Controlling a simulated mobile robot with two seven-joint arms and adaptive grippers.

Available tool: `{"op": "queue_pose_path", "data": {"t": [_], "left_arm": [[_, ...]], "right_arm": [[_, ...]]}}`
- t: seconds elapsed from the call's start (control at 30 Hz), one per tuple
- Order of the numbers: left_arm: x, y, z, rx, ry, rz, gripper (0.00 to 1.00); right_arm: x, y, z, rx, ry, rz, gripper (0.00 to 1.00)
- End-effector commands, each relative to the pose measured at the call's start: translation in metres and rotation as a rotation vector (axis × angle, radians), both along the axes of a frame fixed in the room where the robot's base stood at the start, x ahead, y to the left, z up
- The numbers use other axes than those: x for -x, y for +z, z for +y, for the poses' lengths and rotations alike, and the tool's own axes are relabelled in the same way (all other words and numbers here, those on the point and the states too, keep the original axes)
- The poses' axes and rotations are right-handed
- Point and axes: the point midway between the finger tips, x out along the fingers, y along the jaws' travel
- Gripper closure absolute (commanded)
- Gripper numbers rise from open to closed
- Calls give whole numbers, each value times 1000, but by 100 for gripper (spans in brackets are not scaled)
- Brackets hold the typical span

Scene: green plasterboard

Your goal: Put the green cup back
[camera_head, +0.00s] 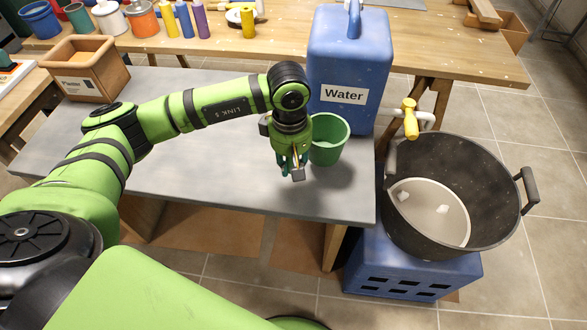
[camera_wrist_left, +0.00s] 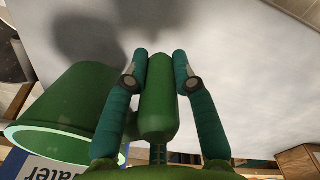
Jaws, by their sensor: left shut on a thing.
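The green cup (camera_head: 325,154) is near the right end of the grey table (camera_head: 200,150), in front of the blue water container (camera_head: 350,55). Its open rim faces up and it looks about upright. My left gripper (camera_head: 295,172) is shut on the cup's thick green handle. In the left wrist view, the two teal fingers (camera_wrist_left: 160,78) lie on either side of the handle, and the cup body (camera_wrist_left: 70,105) is to their left. A shadow set apart from the cup suggests it is above the table top. My right gripper is not in view.
A black tub (camera_head: 470,165) with pale contents stands on a blue crate (camera_head: 415,265) at the right, below the container's yellow tap (camera_head: 410,118). A wooden box (camera_head: 85,68) is at the table's far left. Paint pots and bottles line the back bench (camera_head: 290,42). The grey table's middle is clear.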

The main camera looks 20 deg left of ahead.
Motion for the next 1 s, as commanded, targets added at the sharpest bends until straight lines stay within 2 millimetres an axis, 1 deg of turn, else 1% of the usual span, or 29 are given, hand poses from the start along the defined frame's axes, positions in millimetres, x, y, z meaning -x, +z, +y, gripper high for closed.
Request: {"op": "queue_pose_path", "data": {"t": [0.17,0.4,0.67,0.8,0.83,0.87,1.0], "left_arm": [[0,-13,0,1,1,1,100],[0,-44,0,1,1,0,100],[-1,-46,0,1,-1,-3,100],[-1,-51,0,1,-1,-3,100],[0,-49,0,1,0,-2,62],[0,-49,0,0,0,-1,50],[0,-49,0,0,0,-1,50]], "right_arm": [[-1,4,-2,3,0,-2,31],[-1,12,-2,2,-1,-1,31],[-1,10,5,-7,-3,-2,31],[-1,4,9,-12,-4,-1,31],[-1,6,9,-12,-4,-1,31],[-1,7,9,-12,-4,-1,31],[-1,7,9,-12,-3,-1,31]]}}
